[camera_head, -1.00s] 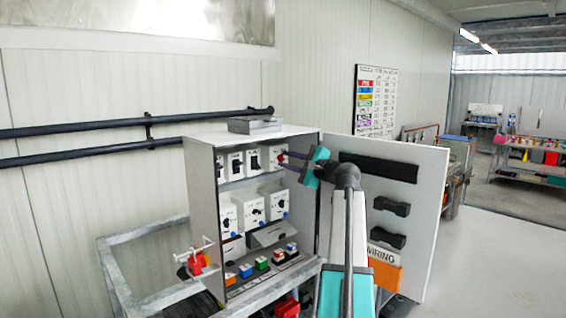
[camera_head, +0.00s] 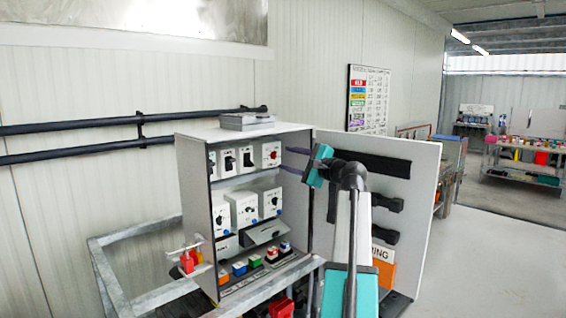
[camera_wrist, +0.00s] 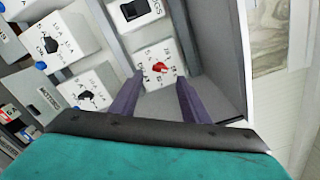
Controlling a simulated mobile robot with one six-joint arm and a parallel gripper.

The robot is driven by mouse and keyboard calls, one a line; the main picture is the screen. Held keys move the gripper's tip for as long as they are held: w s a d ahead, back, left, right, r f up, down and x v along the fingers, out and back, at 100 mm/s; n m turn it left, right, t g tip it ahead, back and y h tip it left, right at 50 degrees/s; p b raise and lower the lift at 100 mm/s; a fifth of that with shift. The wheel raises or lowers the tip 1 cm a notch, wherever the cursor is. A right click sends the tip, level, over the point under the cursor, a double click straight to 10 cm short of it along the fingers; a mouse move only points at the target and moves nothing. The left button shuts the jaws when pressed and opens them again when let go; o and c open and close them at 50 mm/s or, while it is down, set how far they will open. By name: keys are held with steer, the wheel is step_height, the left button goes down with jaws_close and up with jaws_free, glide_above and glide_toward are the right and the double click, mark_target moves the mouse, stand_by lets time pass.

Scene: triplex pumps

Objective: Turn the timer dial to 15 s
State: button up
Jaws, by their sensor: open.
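An open grey cabinet (camera_head: 197,215) holds white units with dials and switches. The unit at the upper right has a red dial (camera_head: 271,156). In the wrist view the red dial (camera_wrist: 160,67) lies ahead between my fingers, its pointer markings too small to read. White units with black dials and blue buttons sit on the row below (camera_head: 244,209); black dials (camera_wrist: 86,96) also show at left in the wrist view. I cannot tell which dial is the timer. My gripper (camera_head: 283,159) is open and empty, a little to the right of the red dial (camera_wrist: 160,77).
The cabinet's door (camera_head: 418,190) stands open at right, close behind my arm. A grey box (camera_head: 247,121) sits on top. Red padlock-like items (camera_head: 190,261) hang at the left side, and coloured blocks (camera_head: 239,269) line the bottom shelf.

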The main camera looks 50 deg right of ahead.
steer(key=s+b, duration=0.2)
steer(key=s, duration=0.7)
steer(key=shift+s+a, duration=0.15)
steer(key=shift+a, duration=0.2)
